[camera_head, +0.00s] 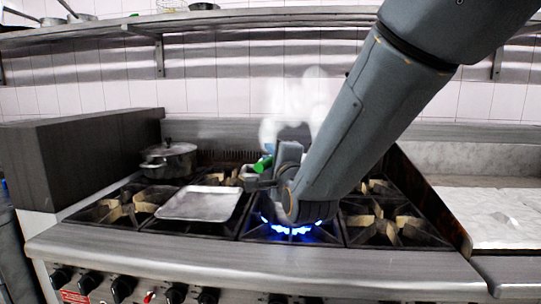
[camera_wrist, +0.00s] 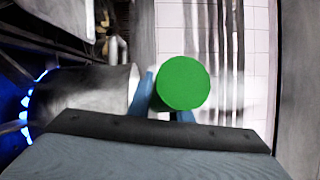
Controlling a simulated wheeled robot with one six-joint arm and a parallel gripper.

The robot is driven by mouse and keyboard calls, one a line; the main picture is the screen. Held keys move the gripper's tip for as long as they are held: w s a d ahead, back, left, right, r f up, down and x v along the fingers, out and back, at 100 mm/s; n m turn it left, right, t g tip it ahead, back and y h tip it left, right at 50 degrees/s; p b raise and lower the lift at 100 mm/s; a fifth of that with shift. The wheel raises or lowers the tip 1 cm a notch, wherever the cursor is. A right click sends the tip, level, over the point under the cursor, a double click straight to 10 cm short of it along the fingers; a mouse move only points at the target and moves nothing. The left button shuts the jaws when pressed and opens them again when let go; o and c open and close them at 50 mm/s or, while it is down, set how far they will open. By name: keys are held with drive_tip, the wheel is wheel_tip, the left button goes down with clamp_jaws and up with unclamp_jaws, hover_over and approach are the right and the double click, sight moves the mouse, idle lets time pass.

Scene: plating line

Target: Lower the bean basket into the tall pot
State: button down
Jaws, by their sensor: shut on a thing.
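My gripper (camera_head: 262,177) is over the lit burner at the middle of the stove. It is shut on a green handle (camera_head: 263,163), which I take to be the bean basket's; its round green end (camera_wrist: 183,83) faces the camera in the wrist view, between the blue fingers. The basket itself is hidden behind my arm and the handle. A silvery pot (camera_wrist: 95,90), apparently the tall pot, stands beside the blue flames in the wrist view. My arm covers most of it in the head view. I cannot tell whether the basket is above or inside the pot.
Blue flames (camera_head: 292,229) burn under my gripper. A flat metal tray (camera_head: 200,204) lies on the grates to the left, with a lidded pot (camera_head: 169,160) behind it. A dark box-like block (camera_head: 80,160) borders the stove's left side. White steam rises behind my arm. A shelf (camera_head: 230,20) runs above.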

drive_tip(key=shift+r, duration=0.1)
drive_tip(key=c, duration=1.5)
unclamp_jaws()
drive_tip(key=shift+c, duration=0.2)
drive_tip(key=b+v, duration=0.1)
drive_tip(key=v, duration=0.6)
drive_tip(key=shift+s, duration=0.35)
drive_tip(key=shift+d, duration=0.2)
